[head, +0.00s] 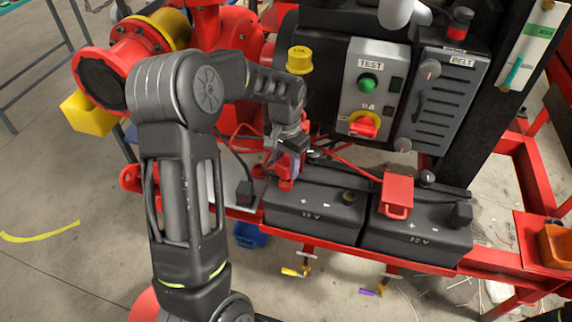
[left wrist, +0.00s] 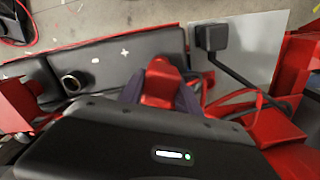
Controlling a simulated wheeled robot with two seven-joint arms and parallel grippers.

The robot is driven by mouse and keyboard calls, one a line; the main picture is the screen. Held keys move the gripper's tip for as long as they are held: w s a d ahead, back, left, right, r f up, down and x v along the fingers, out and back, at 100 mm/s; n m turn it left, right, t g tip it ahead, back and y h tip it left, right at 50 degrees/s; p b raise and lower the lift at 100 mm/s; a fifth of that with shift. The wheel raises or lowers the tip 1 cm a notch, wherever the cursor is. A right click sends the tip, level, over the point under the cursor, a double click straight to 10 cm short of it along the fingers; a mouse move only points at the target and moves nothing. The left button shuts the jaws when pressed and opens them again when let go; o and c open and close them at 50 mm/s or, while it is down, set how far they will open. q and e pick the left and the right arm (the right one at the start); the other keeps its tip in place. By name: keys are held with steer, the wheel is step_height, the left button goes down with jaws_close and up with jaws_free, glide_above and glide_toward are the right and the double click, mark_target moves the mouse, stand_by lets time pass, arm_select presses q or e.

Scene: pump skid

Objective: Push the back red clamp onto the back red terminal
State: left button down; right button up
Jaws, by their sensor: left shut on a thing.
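My left gripper (head: 287,162) is shut on a red clamp (head: 285,180) at the back left corner of the left black 12 V battery (head: 315,215). In the left wrist view the dark fingers (left wrist: 160,92) sit on both sides of the red clamp (left wrist: 163,76), beside the battery's edge. The red terminal is not visible; the clamp and gripper cover that spot. I cannot tell whether the clamp touches it. A second red clamp or cover (head: 397,193) sits on the right battery (head: 420,232). My right gripper is not in view.
Red cables (head: 350,158) run behind the batteries. A grey control box (head: 372,90) with a green button and a belt guard (head: 435,100) stand behind them. A black plug-like block (head: 245,193) is left of the battery. The red skid frame (head: 330,246) runs along the front.

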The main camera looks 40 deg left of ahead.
arm_select(q)
steer(key=shift+f+b, duration=1.25)
steer(key=shift+f, duration=0.45)
stand_by(0.4)
steer(key=c, duration=0.8)
jaws_free()
steer(key=shift+o, duration=0.2)
steer(key=shift+r+b, duration=0.3)
steer(key=shift+r, duration=3.6)
